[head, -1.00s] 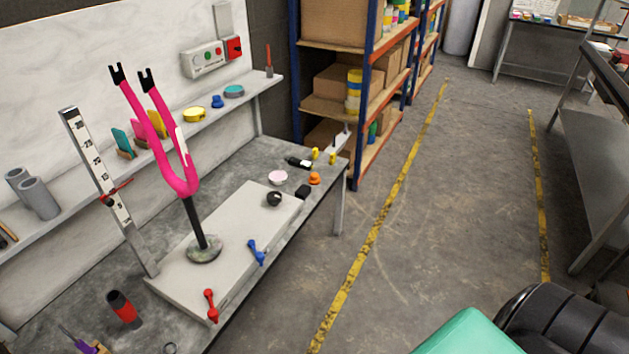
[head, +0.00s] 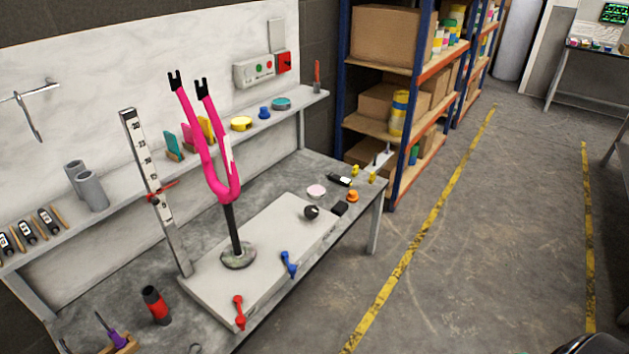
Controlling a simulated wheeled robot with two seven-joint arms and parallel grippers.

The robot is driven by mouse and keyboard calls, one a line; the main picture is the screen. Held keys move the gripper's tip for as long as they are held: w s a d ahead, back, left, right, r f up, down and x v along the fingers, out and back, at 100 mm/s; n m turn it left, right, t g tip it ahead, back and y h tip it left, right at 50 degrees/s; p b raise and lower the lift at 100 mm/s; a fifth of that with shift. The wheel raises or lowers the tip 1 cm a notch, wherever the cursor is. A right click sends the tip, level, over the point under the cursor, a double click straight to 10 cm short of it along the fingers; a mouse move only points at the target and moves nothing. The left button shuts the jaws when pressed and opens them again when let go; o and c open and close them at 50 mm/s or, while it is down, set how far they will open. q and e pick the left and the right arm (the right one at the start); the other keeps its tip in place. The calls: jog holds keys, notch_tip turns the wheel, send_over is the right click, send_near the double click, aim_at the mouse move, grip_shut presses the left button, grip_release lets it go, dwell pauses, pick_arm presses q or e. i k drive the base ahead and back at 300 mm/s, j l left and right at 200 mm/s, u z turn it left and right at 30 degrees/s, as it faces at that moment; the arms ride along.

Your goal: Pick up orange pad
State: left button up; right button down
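A small round orange thing (head: 352,196), which looks like the orange pad, sits near the far right end of the grey bench (head: 215,313). Neither of my grippers is in view.
A pink fork on a stand (head: 222,180) rises from a pale slab (head: 290,230) on the bench, beside an upright ruler (head: 150,180). Blue (head: 288,264) and red (head: 239,312) clamps sit at the slab's front edge. Shelving (head: 400,133) stands behind. The floor to the right is clear.

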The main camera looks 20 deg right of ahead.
aim_at(352, 198)
jog(key=i+l+u, duration=0.1)
jog(key=l, duration=0.3)
jog(key=i+l+u, duration=0.1)
jog(key=l, duration=0.25)
jog(key=i+l+u, duration=0.1)
jog(key=l, duration=0.3)
jog(key=i+l+u, duration=0.1)
jog(key=l, duration=0.35)
jog(key=i, duration=0.1)
